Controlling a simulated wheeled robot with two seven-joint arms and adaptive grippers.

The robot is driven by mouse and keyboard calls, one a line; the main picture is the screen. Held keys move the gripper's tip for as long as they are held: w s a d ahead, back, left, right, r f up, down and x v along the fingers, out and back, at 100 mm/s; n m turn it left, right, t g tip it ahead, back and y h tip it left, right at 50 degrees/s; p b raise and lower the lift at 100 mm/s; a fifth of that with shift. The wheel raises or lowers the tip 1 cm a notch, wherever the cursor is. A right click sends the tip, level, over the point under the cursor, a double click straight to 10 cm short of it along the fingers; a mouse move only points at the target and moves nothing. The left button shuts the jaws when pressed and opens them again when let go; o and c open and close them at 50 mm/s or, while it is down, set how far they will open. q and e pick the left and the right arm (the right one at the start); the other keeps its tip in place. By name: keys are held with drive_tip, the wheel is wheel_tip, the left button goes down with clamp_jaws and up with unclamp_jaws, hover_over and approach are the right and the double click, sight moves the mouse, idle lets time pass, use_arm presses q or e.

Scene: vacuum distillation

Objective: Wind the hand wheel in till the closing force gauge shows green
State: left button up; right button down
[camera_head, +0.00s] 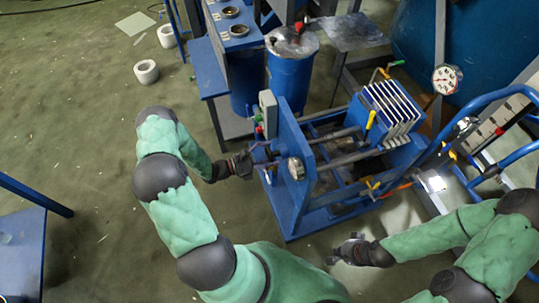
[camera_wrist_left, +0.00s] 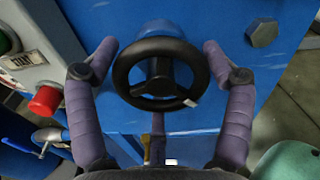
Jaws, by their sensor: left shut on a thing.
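The black hand wheel (camera_wrist_left: 160,74) sits on a blue plate in the left wrist view, with a small white mark low on its rim. My left gripper (camera_wrist_left: 159,50) has one finger at each side of the rim and is shut on the wheel. In the head view my left gripper (camera_head: 250,163) is at the left end of the blue press frame (camera_head: 290,150) and hides most of the wheel. A round dial (camera_head: 445,78) stands at the back right; its reading is too small to tell. My right gripper (camera_head: 342,249) is empty, fingers apart, in front of the press.
A control box with a red button (camera_wrist_left: 45,100) is left of the wheel. A hex bolt (camera_wrist_left: 262,33) protrudes at the right. A stack of plates (camera_head: 390,112) sits in the press. A blue drum (camera_head: 292,75) stands behind. The floor at left is mostly clear.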

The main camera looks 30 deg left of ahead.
use_arm(q)
drive_tip(key=shift+r+m, duration=0.15)
drive_tip(key=shift+m, duration=1.35)
drive_tip(key=o, duration=1)
drive_tip(key=shift+o, duration=0.2)
drive_tip(key=v, duration=1.2)
drive_tip(key=shift+w, duration=0.1)
